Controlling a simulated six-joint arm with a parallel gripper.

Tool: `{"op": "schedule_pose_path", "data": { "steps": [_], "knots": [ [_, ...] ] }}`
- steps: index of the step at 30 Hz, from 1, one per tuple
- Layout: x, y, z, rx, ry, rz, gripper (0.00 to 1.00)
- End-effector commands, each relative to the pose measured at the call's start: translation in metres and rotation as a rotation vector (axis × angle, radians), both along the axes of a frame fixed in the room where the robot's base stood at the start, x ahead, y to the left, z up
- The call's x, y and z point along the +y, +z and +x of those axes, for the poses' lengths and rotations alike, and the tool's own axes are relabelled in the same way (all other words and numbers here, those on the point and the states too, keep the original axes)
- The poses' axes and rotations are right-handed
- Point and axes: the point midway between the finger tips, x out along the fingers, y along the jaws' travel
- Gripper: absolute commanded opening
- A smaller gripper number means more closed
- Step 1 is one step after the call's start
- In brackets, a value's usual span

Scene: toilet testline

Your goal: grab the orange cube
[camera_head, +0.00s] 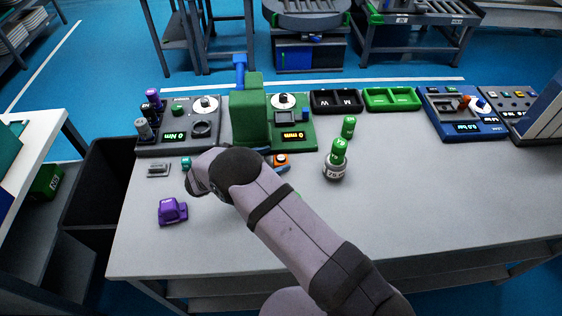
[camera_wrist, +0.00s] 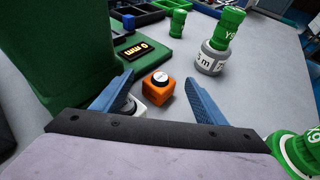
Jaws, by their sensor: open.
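The orange cube (camera_wrist: 157,91) stands on the grey table, with a round black-and-white disc on its top. In the head view the cube (camera_head: 280,160) shows just beyond my arm, partly hidden by it. My gripper (camera_wrist: 155,85) is open, and its two blue fingers are on either side of the cube in the wrist view, with gaps between. I cannot tell how high the fingertips are above the table. A whitish part beside the left finger is mostly hidden.
A green press-like station (camera_head: 250,115) stands close behind and left of the cube. A purple part (camera_head: 172,210) lies at the left front. The table's front right is clear.

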Motion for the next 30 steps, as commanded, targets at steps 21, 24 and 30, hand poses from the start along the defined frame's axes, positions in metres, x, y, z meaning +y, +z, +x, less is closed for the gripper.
{"op": "schedule_pose_path", "data": {
  "steps": [21, 24, 30],
  "knots": [
    [-0.034, -0.018, 0.022, 0.0, 0.0, 0.0, 0.54],
    [-0.034, -0.017, 0.022, 0.0, 0.0, 0.0, 0.3],
    [-0.033, -0.017, 0.022, -0.001, 0.0, 0.001, 0.25]
  ]
}}
